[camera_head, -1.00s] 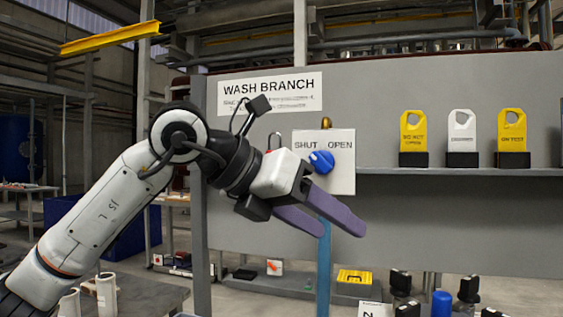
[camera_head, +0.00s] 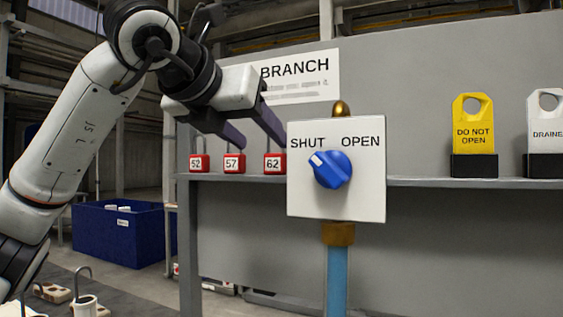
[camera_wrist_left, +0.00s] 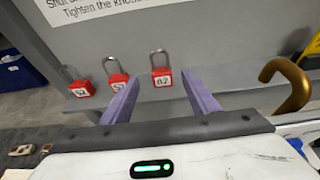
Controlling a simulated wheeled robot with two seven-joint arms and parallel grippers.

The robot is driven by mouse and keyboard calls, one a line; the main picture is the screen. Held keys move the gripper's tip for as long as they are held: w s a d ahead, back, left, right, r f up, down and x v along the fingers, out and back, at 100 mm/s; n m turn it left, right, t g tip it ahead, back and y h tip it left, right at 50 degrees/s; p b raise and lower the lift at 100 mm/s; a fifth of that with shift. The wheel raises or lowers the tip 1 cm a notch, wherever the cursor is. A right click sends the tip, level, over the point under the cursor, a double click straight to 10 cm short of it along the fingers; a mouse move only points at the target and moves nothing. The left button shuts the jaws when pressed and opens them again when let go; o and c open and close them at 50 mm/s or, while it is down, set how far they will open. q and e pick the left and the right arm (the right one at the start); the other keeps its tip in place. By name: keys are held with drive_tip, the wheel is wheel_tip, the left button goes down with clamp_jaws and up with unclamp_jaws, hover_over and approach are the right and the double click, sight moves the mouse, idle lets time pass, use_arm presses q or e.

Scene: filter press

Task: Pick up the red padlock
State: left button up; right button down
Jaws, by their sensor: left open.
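Three red padlocks with grey shackles stand in a row on the grey shelf (camera_head: 430,183): number 52 (camera_head: 199,163), number 57 (camera_head: 234,163) and number 62 (camera_head: 273,163). My left gripper (camera_head: 262,142) is open and empty, its purple fingers pointing towards the row from above in the head view. In the left wrist view, padlock 62 (camera_wrist_left: 161,77) shows between the two finger tips, beyond them. Padlocks 57 (camera_wrist_left: 117,80) and 52 (camera_wrist_left: 82,88) are to its left. No finger visibly holds a padlock. My right gripper is not in view.
A white SHUT/OPEN plate (camera_head: 305,195) with a blue knob (camera_head: 330,169) stands right beside padlock 62. A brass hook-like part (camera_wrist_left: 290,88) shows right of the fingers. Yellow (camera_head: 473,120) and white tags stand further right. A blue bin (camera_head: 118,235) is at lower left.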

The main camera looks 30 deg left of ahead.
sight(273, 154)
use_arm(q)
drive_tip(key=x, duration=0.4)
drive_tip(key=p+x, duration=0.1)
drive_tip(key=x, duration=0.2)
drive_tip(key=shift+s+d+f, duration=0.1)
drive_tip(key=shift+f, duration=0.15)
drive_tip(key=shift+w+f, duration=0.15)
drive_tip(key=shift+w, duration=0.25)
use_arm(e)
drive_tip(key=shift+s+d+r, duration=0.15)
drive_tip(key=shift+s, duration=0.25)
use_arm(q)
drive_tip(key=c, duration=1.2)
drive_tip(key=shift+o, duration=0.2)
drive_tip(key=shift+s, duration=0.1)
